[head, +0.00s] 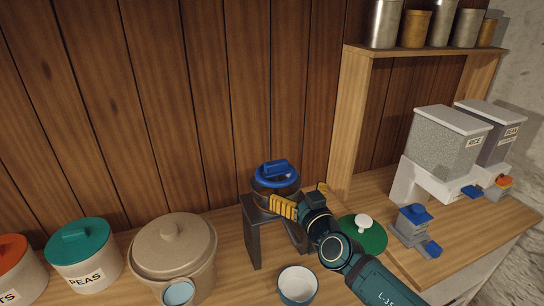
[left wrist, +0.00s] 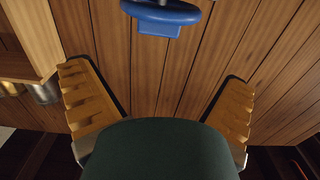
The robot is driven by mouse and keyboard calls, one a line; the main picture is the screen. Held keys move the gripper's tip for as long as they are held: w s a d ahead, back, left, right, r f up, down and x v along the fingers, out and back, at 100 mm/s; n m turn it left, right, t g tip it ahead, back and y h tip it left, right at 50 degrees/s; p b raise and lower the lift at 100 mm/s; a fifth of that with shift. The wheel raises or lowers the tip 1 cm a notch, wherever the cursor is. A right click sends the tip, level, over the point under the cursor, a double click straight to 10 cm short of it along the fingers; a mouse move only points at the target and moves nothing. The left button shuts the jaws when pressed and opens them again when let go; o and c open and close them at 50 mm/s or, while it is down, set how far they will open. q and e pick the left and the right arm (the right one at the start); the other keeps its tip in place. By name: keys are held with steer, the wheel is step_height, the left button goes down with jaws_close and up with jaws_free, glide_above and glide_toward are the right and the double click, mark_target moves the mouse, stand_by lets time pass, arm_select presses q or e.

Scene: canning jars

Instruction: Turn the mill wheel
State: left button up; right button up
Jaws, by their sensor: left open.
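The mill wheel (head: 278,178) is a blue ring with a raised blue grip (head: 275,167) on top of a dark mill. The mill stands on a dark grey stand (head: 253,232) near the wooden back wall. In the left wrist view, part of the blue wheel (left wrist: 165,14) shows at the top edge, beyond the fingers. My left gripper (head: 303,197) is open, with yellow ribbed pads, just right of and in front of the mill. Nothing is between its fingers (left wrist: 157,80). Its near finger hides part of the mill body. My right gripper is not in view.
A blue-and-white bowl (head: 298,286) sits in front of the stand. A beige lidded pot (head: 174,250) and a teal-lidded PEAS jar (head: 84,262) stand left. A green lid (head: 366,236) lies behind my arm. Grey dispensers (head: 448,143) and a wooden shelf frame (head: 350,120) are at right.

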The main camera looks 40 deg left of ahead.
mark_target(278, 164)
arm_select(q)
steer(key=x, duration=0.9)
steer(key=p+x, duration=0.1)
steer(key=x, duration=0.3)
steer(key=shift+w+a+r, duration=0.2)
steer(key=shift+w+r, duration=0.1)
steer(key=shift+r, duration=0.1)
steer(key=c, duration=1.1)
